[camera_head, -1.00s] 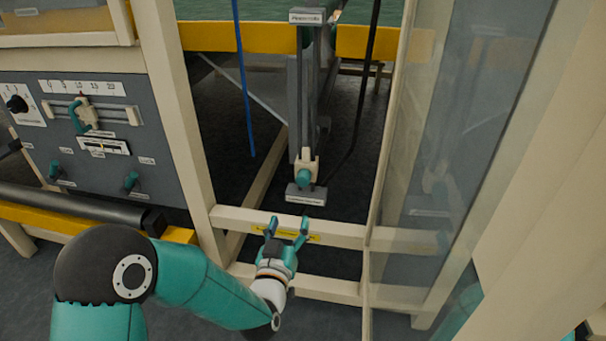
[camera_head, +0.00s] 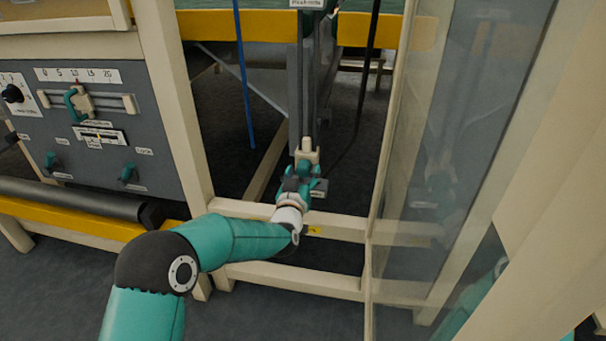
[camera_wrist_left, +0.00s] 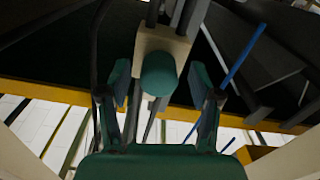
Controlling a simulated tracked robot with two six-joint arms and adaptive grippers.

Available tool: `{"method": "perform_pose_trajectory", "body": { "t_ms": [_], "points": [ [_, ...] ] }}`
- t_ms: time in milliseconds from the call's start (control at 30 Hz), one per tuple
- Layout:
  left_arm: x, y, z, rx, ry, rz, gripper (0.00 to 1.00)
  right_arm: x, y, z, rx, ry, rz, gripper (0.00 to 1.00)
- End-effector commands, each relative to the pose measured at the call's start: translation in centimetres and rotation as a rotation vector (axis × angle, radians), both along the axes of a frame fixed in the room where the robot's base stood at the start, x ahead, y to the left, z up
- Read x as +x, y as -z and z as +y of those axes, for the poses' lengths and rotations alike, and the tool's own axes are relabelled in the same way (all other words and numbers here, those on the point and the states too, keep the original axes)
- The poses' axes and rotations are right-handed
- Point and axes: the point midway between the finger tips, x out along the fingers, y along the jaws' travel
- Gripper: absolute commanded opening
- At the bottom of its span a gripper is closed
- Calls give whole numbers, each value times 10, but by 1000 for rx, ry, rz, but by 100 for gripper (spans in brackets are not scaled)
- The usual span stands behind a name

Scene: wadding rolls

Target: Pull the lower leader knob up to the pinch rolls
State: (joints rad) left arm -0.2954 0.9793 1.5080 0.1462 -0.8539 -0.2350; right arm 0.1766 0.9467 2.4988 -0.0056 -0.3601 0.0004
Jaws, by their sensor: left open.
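The lower leader knob is a round teal knob (camera_wrist_left: 158,75) on a cream block (camera_wrist_left: 163,42) in the left wrist view. In the head view the cream block (camera_head: 307,153) sits near the lower end of an upright grey rail (camera_head: 309,85); my gripper largely hides the knob there. My left gripper (camera_head: 301,174) is at the knob, over the cross beam. In the wrist view its two fingers are spread, one on each side of the knob, with gaps showing. The pinch rolls cannot be made out. My right gripper is not in view.
A cream post (camera_head: 178,110) stands left of the rail and a clear panel (camera_head: 440,130) right of it. A cream cross beam (camera_head: 345,226) runs below. A blue cord (camera_head: 244,75) and a dark cable (camera_head: 367,75) hang beside the rail. A control panel (camera_head: 95,130) is at left.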

Motion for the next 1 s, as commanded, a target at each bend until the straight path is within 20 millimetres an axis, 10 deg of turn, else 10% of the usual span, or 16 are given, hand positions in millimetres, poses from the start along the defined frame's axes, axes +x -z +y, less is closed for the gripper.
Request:
{"method": "perform_pose_trajectory", "body": {
  "t_ms": [433,800,1000],
  "points": [
    [8,0,-1,0,0,0,64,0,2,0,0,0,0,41],
    [8,0,-1,0,-1,0,4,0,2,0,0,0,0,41],
    [8,0,0,-1,-2,0,0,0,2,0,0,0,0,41]
  ]
}}
